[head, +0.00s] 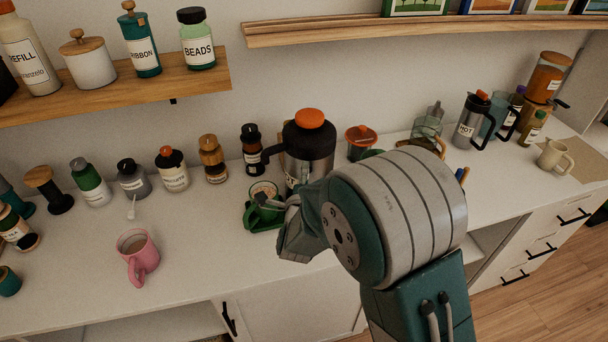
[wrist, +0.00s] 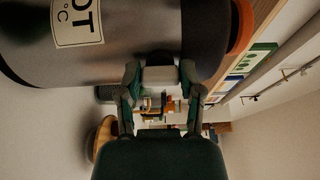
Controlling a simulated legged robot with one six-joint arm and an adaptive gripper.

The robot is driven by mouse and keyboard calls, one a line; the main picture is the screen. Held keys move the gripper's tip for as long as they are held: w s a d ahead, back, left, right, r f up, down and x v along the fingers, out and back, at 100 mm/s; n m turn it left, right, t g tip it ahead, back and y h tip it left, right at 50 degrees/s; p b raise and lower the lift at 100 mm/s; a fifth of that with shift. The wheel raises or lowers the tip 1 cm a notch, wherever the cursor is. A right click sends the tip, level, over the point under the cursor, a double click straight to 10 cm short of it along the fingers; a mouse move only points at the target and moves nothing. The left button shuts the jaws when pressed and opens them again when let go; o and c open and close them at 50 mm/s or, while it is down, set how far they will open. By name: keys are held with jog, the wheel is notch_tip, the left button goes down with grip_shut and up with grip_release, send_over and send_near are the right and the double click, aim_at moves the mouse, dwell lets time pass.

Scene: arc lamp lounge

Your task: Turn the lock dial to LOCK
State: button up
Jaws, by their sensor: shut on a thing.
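A steel pot with a black top and an orange cap (head: 310,118) stands at the back of the counter; my arm hides its lower right. In the wrist view its steel body (wrist: 135,35) lies sideways and close, with a label ending "OT °C". My gripper (head: 284,203) is low in front of the pot. In the wrist view my gripper (wrist: 160,76) is shut on a pale grey block, the lock dial (wrist: 160,74), beside the pot's body. No LOCK marking or pointer can be read, so the dial's setting cannot be told.
A pink mug (head: 138,254) is farther left, and a row of jars lines the wall. A steel jug (head: 469,120) stands at the right. The front counter between mug and arm is clear.

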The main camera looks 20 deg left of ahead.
jog(key=shift+d+f, duration=0.2)
jog(key=o, duration=1.1)
jog(key=shift+o, duration=0.2)
jog(key=shift+r, duration=0.1)
jog(key=s+d, duration=0.2)
jog(key=s, duration=0.9)
jog(key=shift+s, duration=0.3)
